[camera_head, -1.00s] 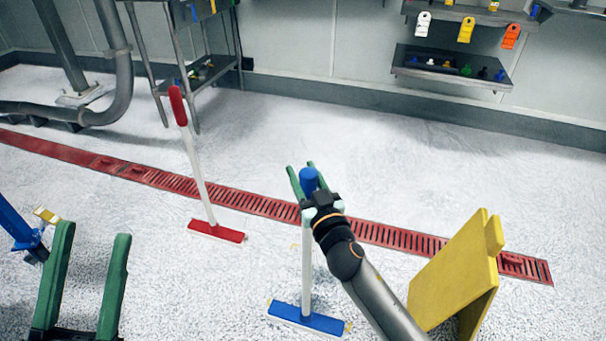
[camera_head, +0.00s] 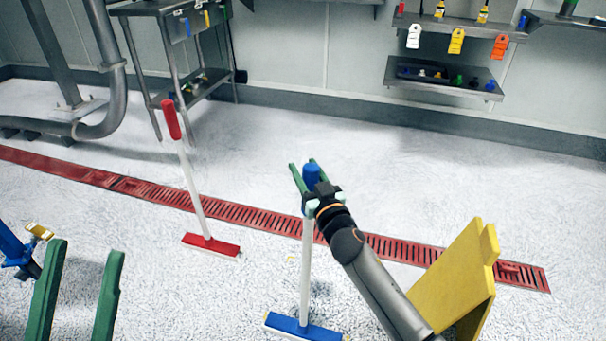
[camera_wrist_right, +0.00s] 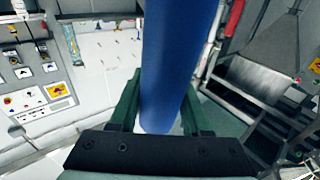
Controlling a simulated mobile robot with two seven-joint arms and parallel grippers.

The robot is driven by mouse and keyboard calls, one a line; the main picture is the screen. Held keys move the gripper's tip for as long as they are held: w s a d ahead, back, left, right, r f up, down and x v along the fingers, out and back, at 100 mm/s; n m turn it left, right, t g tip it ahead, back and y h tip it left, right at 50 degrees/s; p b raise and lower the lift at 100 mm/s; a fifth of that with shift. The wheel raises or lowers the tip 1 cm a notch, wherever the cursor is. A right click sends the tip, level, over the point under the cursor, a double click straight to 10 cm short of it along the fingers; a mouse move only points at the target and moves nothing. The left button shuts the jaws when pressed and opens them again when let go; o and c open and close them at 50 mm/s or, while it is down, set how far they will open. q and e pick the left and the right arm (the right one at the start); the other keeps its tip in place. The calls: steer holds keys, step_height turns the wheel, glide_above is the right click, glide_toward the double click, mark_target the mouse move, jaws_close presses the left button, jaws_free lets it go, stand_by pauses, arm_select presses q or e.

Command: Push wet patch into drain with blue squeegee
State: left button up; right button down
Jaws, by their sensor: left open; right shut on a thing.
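The blue squeegee (camera_head: 307,260) stands nearly upright, its blue head on the pale speckled floor in front of the drain. My right gripper (camera_head: 308,178) is shut on its blue handle grip, which also fills the middle of the right wrist view (camera_wrist_right: 168,65) between the green fingers. The red slotted drain (camera_head: 268,217) runs across the floor from left to right, beyond the squeegee head. A wet patch cannot be clearly told from the glossy floor. My left gripper (camera_head: 78,295) is open and empty at the lower left, its two green fingers apart.
A red squeegee (camera_head: 195,200) stands upright left of the blue one, close to the drain. A yellow floor sign (camera_head: 455,275) stands at the right by the drain. A steel table (camera_head: 175,50) and wall shelves (camera_head: 450,82) are at the back. Floor beyond the drain is clear.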

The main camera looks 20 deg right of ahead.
steer(key=shift+w+d+r, duration=0.2)
steer(key=shift+w+d, duration=0.4)
steer(key=shift+w, duration=0.25)
steer(key=w+d+b, duration=0.2)
steer(key=w+d, duration=0.2)
steer(key=w, duration=0.2)
steer(key=shift+w+d, duration=0.2)
steer(key=shift+w, duration=0.1)
steer(key=shift+w+d+f+b, duration=0.1)
steer(key=shift+w+d+b, duration=0.45)
steer(key=shift+w, duration=0.3)
steer(key=shift+w+d+f+b, duration=0.1)
steer(key=shift+w+d+b, duration=0.4)
steer(key=shift+w, duration=0.3)
steer(key=shift+w+d+f+b, duration=0.1)
steer(key=shift+w+d+b, duration=0.55)
steer(key=shift+w, duration=0.2)
steer(key=shift+w+d+b, duration=0.5)
steer(key=shift+w+b, duration=0.15)
steer(key=shift+w, duration=0.15)
steer(key=shift+w+d+b, duration=0.55)
steer(key=shift+w+b, duration=0.05)
steer(key=shift+w, duration=0.25)
steer(key=shift+w+d+b, duration=0.55)
steer(key=shift+w, duration=0.25)
